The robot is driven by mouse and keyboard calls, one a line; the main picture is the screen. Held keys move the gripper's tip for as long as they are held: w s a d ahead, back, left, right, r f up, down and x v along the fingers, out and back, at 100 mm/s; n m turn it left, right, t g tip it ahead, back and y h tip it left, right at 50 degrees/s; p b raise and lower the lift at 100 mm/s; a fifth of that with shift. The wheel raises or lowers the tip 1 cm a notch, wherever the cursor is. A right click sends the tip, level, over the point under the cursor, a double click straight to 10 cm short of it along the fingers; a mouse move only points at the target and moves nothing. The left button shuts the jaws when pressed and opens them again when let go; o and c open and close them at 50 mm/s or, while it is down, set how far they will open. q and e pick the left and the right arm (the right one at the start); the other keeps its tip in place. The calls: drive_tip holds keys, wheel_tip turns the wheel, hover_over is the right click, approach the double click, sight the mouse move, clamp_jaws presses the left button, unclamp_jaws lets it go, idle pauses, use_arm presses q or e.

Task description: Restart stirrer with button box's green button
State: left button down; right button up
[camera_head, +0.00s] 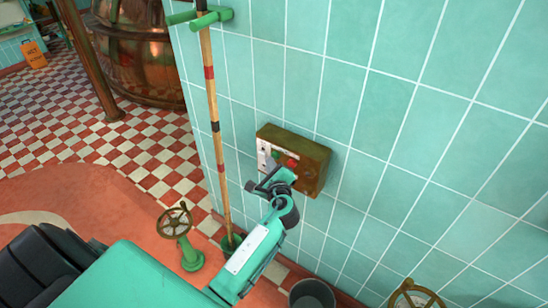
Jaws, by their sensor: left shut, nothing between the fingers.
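The button box (312,152), brown with a pale front plate, is fixed to the tiled wall. A green button (277,154) and a red button (292,163) show on its front. My left gripper (270,182) is shut and empty, just in front of the lower part of the box. It covers part of the box's lower front. I cannot tell whether it touches the box. A copper kettle (135,55) stands at the upper left; its stirrer is not visible. My right gripper is not in view.
A banded wooden pole (211,105) stands in a green wall holder left of the box. A valve handwheel (174,220) on a green stand rises from the floor. A dark bucket (312,294) and another handwheel (412,297) are at the bottom. An orange sign (34,54) stands far left.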

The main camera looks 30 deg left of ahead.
use_arm(q)
drive_tip(key=shift+w, duration=0.45)
idle(0.7)
drive_tip(key=shift+s, duration=0.85)
drive_tip(key=shift+p, duration=0.3)
drive_tip(key=s, duration=0.1)
drive_tip(key=s+p, duration=0.1)
drive_tip(key=s, duration=0.3)
drive_tip(key=shift+a, duration=0.25)
drive_tip(key=shift+f, duration=0.15)
idle(0.4)
